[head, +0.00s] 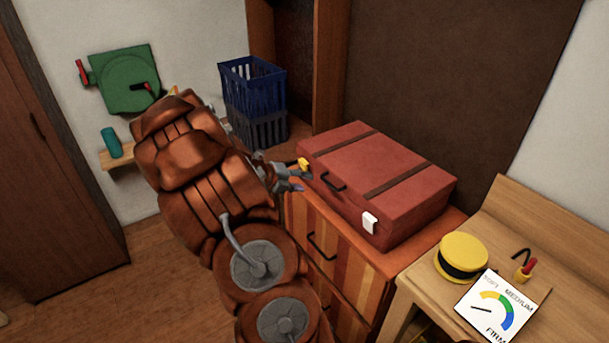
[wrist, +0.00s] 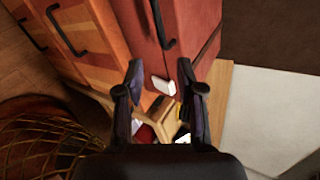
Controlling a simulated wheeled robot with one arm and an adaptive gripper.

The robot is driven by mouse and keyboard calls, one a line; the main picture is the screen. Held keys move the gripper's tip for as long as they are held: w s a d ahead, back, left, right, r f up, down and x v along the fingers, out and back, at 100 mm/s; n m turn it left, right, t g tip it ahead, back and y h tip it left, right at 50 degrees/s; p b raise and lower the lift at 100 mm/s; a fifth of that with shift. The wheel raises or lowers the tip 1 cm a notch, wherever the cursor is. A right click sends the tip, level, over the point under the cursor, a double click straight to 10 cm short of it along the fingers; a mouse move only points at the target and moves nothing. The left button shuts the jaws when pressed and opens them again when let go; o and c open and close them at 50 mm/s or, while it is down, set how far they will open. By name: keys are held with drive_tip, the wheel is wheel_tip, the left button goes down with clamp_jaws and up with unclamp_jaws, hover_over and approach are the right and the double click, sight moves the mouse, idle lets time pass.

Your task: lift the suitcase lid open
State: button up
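The red suitcase (head: 400,170) lies flat and shut on top of a striped dresser, with two brown straps across its lid. Its dark handle (head: 334,183) and a white latch or tag (head: 370,222) are on the front side. My gripper (head: 298,176) is at the suitcase's front left, near the handle side. In the wrist view my gripper (wrist: 159,68) is open with nothing between its fingers. The suitcase (wrist: 197,20), its handle (wrist: 160,26) and the white piece (wrist: 163,85) lie beyond the fingers. I cannot see any contact.
The striped dresser (head: 325,270) stands under the suitcase. A wooden table (head: 540,225) at the right holds a yellow hat (head: 462,256) and a dial card (head: 497,307). A dark brown panel (head: 450,70) rises behind the suitcase.

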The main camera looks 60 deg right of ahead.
sight(327, 183)
drive_tip(key=s+d+f+b, duration=0.1)
drive_tip(key=d+b, duration=0.1)
drive_tip(key=s+d+f+n+b, duration=0.1)
drive_tip(key=d+f+b, duration=0.1)
drive_tip(key=s+d+f+n+b, duration=0.1)
drive_tip(key=d+b, duration=0.1)
drive_tip(key=d, duration=0.1)
drive_tip(key=shift+s+d+f, duration=0.1)
drive_tip(key=shift+f, duration=0.2)
drive_tip(key=shift+p+x, duration=0.4)
drive_tip(key=shift+x, duration=1.75)
drive_tip(key=shift+d+f, duration=0.1)
clamp_jaws()
